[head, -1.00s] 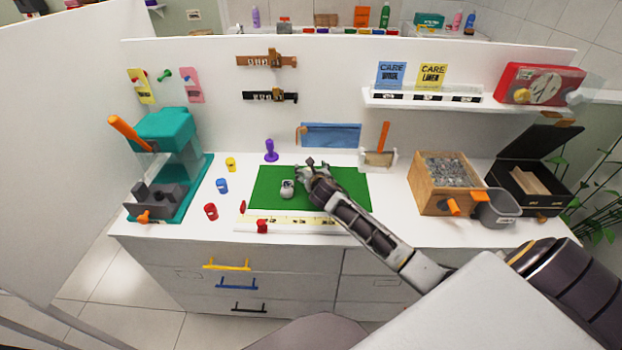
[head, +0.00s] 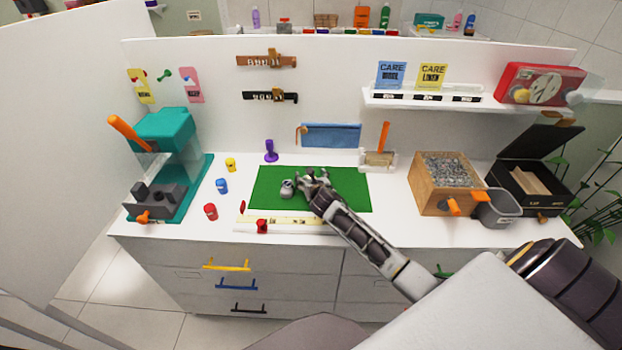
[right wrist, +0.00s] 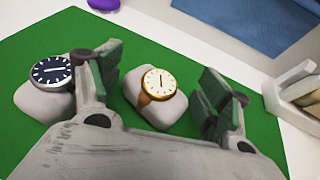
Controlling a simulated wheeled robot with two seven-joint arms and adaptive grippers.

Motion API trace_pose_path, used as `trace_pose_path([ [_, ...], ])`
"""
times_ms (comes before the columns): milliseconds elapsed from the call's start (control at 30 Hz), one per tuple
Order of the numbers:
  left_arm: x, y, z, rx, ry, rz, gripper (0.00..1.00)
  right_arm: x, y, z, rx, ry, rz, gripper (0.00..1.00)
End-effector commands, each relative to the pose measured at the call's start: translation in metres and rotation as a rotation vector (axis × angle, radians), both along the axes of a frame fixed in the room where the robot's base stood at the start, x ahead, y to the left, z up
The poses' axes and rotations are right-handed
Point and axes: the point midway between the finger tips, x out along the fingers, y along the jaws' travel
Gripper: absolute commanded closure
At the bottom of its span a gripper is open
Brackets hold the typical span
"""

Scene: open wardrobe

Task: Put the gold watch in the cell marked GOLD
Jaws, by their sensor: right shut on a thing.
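The gold watch (right wrist: 158,84), with a cream dial and brown strap, is on a grey-white cushion (right wrist: 140,103) over the green mat (head: 350,190). A black box (head: 530,187) with a raised lid stands at the far right; no GOLD mark is readable. My left gripper is out of view.
A wooden box of grey granules (head: 445,180) and a grey bin (head: 496,208) stand between mat and black box. A teal press (head: 165,135) and small coloured pots (head: 222,186) are at left. A shelf (head: 420,101) overhangs the back right.

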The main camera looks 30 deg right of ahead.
Motion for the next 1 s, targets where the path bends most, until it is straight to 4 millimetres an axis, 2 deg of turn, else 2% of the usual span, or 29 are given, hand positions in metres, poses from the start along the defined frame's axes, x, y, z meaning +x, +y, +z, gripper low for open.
trace_pose_path([
  [100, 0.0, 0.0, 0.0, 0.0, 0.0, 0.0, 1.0, 0.0, 0.0, -0.002, 0.0, 0.0, 0.0, 0.48],
  [133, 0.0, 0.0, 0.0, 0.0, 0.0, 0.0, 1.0, 0.0, 0.0, -0.002, 0.0, 0.0, 0.0, 0.21],
  [200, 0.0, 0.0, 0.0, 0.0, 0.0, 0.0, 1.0, 0.0, 0.0, -0.002, 0.0, 0.0, 0.0, 0.14],
  [667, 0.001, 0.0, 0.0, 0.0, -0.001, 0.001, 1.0, 0.0, 0.0, 0.001, 0.0, 0.0, 0.0, 0.14],
  [1000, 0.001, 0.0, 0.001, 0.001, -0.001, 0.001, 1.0, -0.018, 0.005, 0.008, -0.002, 0.001, 0.001, 0.14],
])
